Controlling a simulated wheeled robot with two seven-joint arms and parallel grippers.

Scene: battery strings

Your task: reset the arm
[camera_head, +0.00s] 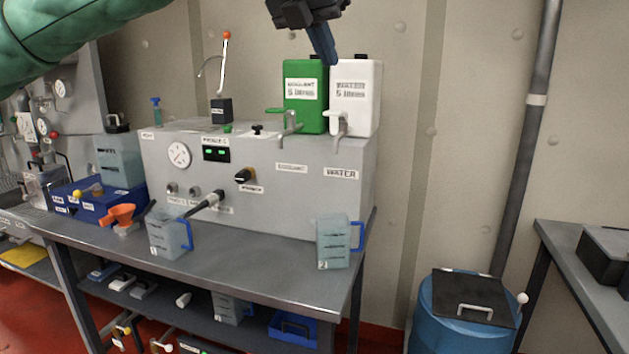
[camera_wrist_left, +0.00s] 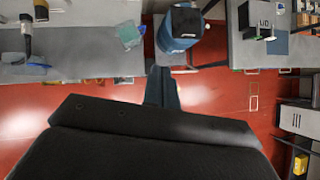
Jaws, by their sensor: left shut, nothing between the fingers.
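My left gripper (camera_head: 326,55) is raised high at the top of the head view, with its dark fingers together, in front of the green and white cans. It is empty. The same gripper (camera_wrist_left: 162,88) shows in the left wrist view, its fingers shut above the red floor. My green left arm (camera_head: 60,30) comes in at the top left of the head view. My right gripper is not in view.
The grey bench (camera_head: 262,284) carries a grey machine (camera_head: 300,205), a green can (camera_head: 304,115), a white can (camera_head: 362,85) and two clear jugs (camera_head: 335,245). A blue drum (camera_head: 450,330) stands right of the bench. A dark pipe (camera_head: 528,140) runs up the wall.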

